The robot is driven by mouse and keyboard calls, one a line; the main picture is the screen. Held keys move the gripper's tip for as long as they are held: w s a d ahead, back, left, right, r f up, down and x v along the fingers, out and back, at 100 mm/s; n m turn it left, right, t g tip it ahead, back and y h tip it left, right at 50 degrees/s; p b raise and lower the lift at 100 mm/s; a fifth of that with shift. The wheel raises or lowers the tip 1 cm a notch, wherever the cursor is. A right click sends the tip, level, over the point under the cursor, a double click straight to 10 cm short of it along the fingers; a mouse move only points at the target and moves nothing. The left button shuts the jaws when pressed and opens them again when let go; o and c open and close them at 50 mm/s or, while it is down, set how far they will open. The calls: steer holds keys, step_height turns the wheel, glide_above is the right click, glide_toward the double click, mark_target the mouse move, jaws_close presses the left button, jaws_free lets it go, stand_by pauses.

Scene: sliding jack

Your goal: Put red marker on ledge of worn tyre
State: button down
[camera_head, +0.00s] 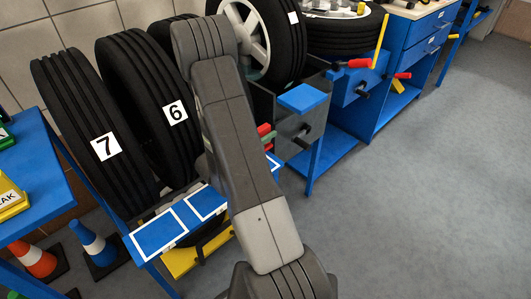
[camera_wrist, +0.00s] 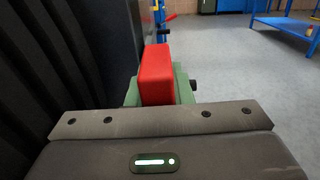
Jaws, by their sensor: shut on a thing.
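My gripper (camera_wrist: 157,100) is shut on the red marker (camera_wrist: 156,72), a red block standing up between its green fingers in the wrist view. In the head view my arm hides most of the gripper; a bit of red (camera_head: 264,129) shows just right of the arm. Black tyres stand in a row: tyre 7 (camera_head: 82,110), tyre 6 (camera_head: 145,85), and a spoked one (camera_head: 290,45) whose tag is unreadable. I cannot tell which is worn. White-outlined blue ledges (camera_head: 158,232) lie in front of tyres 7 and 6. A further ledge is partly hidden by my arm.
Dark tyre tread (camera_wrist: 50,60) fills the left of the wrist view, close to my gripper. A grey vise-like box with a blue top (camera_head: 303,98) stands right of my arm. Cones (camera_head: 95,243) stand at lower left. Grey floor (camera_head: 430,190) is clear at right.

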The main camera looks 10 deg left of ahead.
steer(key=shift+f+b, duration=0.55)
steer(key=shift+f, duration=2.7)
steer(key=shift+f, duration=0.2)
steer(key=c, duration=1.3)
jaws_free()
steer(key=shift+r, duration=0.1)
steer(key=shift+r, duration=0.2)
steer(key=p+v, duration=0.1)
steer(key=v, duration=1.1)
steer(key=shift+f, duration=0.15)
